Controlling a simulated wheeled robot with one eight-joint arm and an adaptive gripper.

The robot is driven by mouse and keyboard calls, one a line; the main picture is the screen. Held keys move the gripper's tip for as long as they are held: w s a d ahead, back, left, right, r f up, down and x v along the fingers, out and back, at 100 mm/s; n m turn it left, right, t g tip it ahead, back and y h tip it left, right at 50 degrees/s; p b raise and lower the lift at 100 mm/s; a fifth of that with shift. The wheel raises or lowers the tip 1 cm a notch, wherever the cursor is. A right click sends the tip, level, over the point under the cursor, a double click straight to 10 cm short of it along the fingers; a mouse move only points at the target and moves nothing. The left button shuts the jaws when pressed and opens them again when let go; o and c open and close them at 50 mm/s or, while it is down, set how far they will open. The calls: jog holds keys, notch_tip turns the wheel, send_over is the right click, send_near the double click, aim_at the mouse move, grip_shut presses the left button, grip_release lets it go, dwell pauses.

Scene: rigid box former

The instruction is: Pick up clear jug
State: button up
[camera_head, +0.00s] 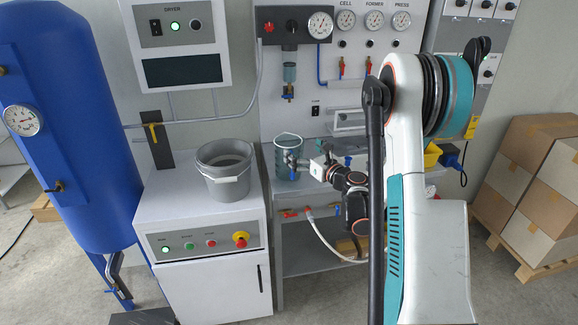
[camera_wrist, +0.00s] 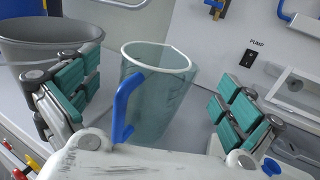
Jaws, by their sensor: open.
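The clear jug (camera_head: 287,155) stands upright on the grey bench beside the white dryer cabinet. In the wrist view the jug (camera_wrist: 160,98) is greenish and see-through, with a pale rim and a blue handle (camera_wrist: 124,105) facing the lower left. My gripper (camera_wrist: 150,108) is open, with one teal-padded finger on each side of the jug and a visible gap to both. The jug's base is hidden behind my gripper's body. In the head view my wrist is just right of the jug.
A grey bucket (camera_head: 224,168) stands on the dryer cabinet (camera_head: 205,215), close left of the jug, and also shows in the wrist view (camera_wrist: 40,50) beside my left finger. A panel (camera_head: 345,70) with gauges and valves rises behind. Cardboard boxes (camera_head: 535,190) are stacked at right.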

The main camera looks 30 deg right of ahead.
aim_at(295, 148)
jog(key=w, duration=0.2)
jog(key=w+b, duration=0.1)
jog(key=w, duration=0.1)
jog(key=w+a+b, duration=0.1)
jog(key=w, duration=0.1)
jog(key=shift+w+f, duration=0.2)
jog(key=shift+f, duration=0.2)
jog(key=shift+w+r, duration=0.1)
jog(key=shift+w, duration=0.25)
jog(key=c, duration=1.5)
jog(key=shift+c, duration=0.2)
jog(key=shift+r, duration=0.1)
